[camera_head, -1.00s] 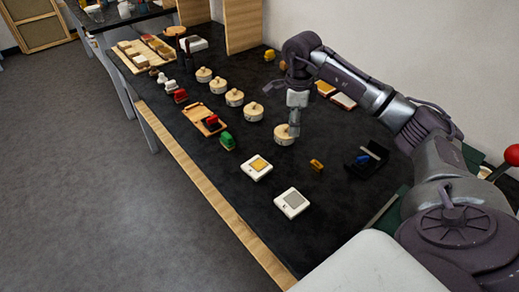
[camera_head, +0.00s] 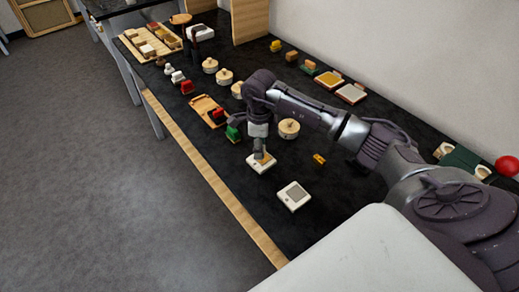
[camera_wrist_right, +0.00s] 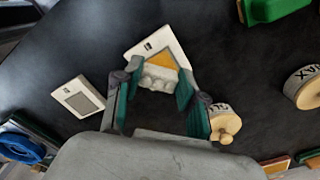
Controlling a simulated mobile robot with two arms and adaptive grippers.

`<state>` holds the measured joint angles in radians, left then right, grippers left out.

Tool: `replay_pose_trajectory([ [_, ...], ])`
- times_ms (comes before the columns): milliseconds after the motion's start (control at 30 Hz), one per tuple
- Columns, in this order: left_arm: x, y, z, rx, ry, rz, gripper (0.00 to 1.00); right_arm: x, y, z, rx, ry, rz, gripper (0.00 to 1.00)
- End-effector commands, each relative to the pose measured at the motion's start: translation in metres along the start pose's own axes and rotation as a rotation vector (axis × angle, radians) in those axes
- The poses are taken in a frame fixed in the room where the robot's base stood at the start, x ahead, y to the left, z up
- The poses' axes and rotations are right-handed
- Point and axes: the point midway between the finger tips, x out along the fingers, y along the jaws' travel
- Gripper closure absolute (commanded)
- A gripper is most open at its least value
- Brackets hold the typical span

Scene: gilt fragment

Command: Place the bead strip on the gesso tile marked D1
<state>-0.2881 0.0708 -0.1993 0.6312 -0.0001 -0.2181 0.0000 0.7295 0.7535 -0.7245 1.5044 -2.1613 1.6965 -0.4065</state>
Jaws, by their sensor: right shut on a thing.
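My right gripper (camera_head: 261,155) is over the white tile with a yellow inset (camera_head: 258,168). In the right wrist view its green-padded fingers (camera_wrist_right: 156,88) are shut on a pale, lumpy strip, which looks like the bead strip (camera_wrist_right: 158,79). The strip overlaps the near edge of the yellow-inset tile (camera_wrist_right: 150,46); I cannot tell whether it touches it. A second white tile with a grey inset (camera_head: 294,196) lies nearer and to the right, also in the wrist view (camera_wrist_right: 79,97). The tile marks are too small to read. My left gripper is not in view.
Round wooden-topped pots (camera_head: 289,128) stand in a row behind the tile. A small yellow-brown piece (camera_head: 319,159) lies to the right. The dark table is clear around the grey-inset tile.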

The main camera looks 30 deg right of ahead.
Motion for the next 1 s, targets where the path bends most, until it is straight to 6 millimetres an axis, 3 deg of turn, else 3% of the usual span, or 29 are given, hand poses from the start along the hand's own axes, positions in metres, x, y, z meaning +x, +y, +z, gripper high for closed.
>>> replay_pose_trajectory([
  [200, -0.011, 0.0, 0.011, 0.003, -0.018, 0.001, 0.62, 0.025, 0.001, 0.0, -0.001, 0.0, 0.001, 0.83],
  [500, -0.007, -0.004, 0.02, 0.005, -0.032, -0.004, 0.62, 0.03, 0.0, 0.0, -0.001, 0.0, -0.001, 0.83],
  [533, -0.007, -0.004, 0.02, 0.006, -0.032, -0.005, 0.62, 0.029, 0.0, 0.0, -0.001, 0.0, -0.001, 0.58],
  [667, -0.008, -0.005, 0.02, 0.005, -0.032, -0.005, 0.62, 0.028, 0.0, 0.0, -0.001, 0.0, 0.0, 0.36],
  [1000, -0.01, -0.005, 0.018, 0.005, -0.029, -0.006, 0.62, 0.026, 0.0, 0.0, -0.002, 0.0, 0.0, 0.34],
])
